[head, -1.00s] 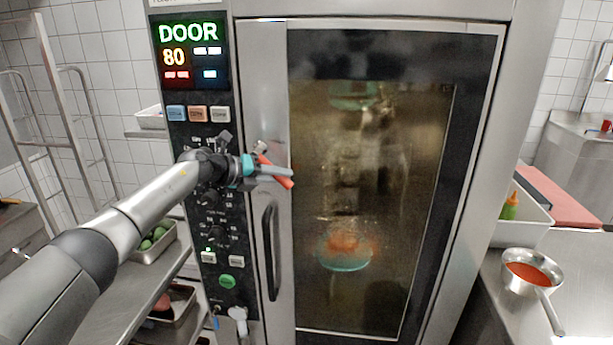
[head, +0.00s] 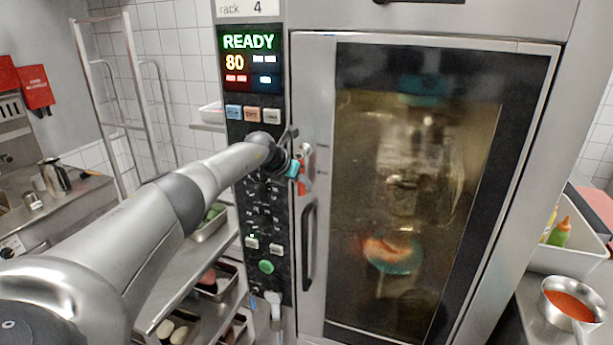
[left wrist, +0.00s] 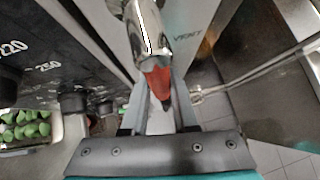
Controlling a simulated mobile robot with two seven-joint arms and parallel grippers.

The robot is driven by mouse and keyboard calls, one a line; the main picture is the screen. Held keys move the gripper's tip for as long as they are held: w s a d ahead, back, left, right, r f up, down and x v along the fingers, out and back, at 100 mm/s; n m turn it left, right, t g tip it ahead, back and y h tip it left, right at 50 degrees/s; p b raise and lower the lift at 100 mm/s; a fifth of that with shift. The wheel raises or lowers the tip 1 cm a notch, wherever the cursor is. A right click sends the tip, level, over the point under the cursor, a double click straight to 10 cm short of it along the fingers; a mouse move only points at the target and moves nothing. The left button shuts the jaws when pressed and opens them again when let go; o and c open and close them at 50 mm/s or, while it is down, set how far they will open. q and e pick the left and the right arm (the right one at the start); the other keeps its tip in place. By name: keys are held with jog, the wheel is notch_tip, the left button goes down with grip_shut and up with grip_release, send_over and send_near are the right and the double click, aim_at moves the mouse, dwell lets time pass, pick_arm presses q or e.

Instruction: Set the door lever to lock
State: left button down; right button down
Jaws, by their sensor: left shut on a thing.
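The door lever (head: 306,152) is on the left edge of the oven door, above the long vertical handle. It has a shiny metal shank and a red end, and it points about straight down. In the left wrist view, the lever (left wrist: 147,32) comes down from the top and its red end lies between the fingers. My left gripper (head: 302,182) is shut on the lever, and its fingers partly hide it in the head view. The oven display (head: 249,59) reads READY and 80. The oven door (head: 314,105) appears closed. My right gripper is not in view.
The vertical door handle (head: 308,245) is just below my gripper. The control panel (head: 262,215) with knobs and buttons is close on the left. A rack with trays stands lower left. A counter with a white bin (head: 575,262) and a pan of red sauce (head: 569,303) is at right.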

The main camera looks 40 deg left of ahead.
pick_arm(q)
jog(key=shift+a, duration=0.15)
jog(key=shift+y, duration=0.3)
jog(key=c, duration=0.7)
grip_release()
jog(key=shift+s+p, duration=0.1)
jog(key=shift+p, duration=0.2)
jog(key=b+v, duration=0.1)
jog(key=v, duration=1.4)
jog(key=shift+a+r, duration=0.1)
